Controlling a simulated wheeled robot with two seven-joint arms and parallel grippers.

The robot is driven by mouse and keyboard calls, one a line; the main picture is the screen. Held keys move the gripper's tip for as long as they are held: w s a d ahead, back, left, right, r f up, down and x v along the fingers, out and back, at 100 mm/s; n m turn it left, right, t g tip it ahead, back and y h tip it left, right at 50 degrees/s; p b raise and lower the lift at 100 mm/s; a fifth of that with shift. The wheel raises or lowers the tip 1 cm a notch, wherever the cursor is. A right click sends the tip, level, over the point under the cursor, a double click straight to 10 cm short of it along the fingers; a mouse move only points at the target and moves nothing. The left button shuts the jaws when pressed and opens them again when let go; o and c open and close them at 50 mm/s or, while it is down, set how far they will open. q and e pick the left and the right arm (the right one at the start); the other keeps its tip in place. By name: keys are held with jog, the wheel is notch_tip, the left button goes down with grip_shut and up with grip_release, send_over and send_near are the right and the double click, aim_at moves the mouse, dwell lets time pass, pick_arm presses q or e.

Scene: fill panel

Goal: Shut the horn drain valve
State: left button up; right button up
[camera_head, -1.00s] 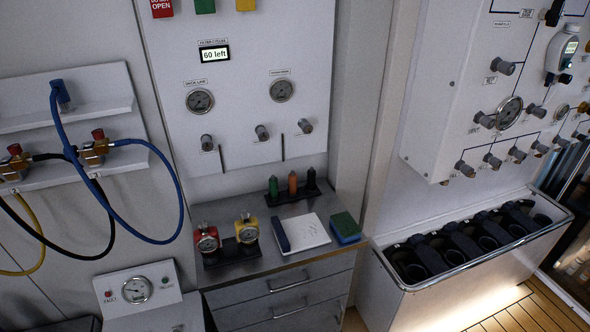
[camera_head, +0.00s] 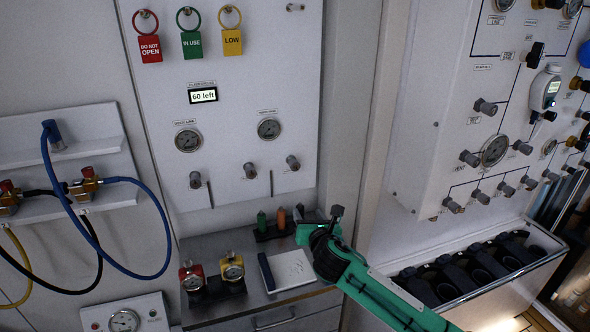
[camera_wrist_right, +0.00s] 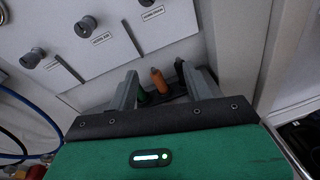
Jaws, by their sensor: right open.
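The horn drain valve appears to be the right knob (camera_head: 293,162) of three grey knobs low on the white panel. In the right wrist view this knob (camera_wrist_right: 146,3) is cut by the top edge, above a small label that seems to read HORN DRAIN. Whether it is open or shut cannot be told. My right gripper (camera_head: 322,213) is below and right of the knob, apart from it, over the back of the counter. In the right wrist view my right gripper (camera_wrist_right: 163,80) has its fingers spread with nothing held. My left gripper is out of view.
Green and orange markers (camera_head: 281,218) stand in a dark holder behind my right gripper. Red and yellow gauges (camera_head: 232,267) and a notepad (camera_head: 292,269) are on the counter (camera_head: 205,246). A valve box (camera_head: 425,150) juts out at right.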

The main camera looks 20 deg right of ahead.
aim_at(295, 166)
jog(key=w+d+r+n+t, duration=0.1)
jog(key=w+r+n+t, duration=0.1)
jog(key=w+r+n, duration=0.35)
jog(key=w+p, duration=0.1)
jog(key=w, duration=0.4)
jog(key=w+p, duration=0.1)
jog(key=w, duration=0.4)
jog(key=shift+w+d+r, duration=0.2)
jog(key=shift+w, duration=0.95)
jog(key=c, duration=1)
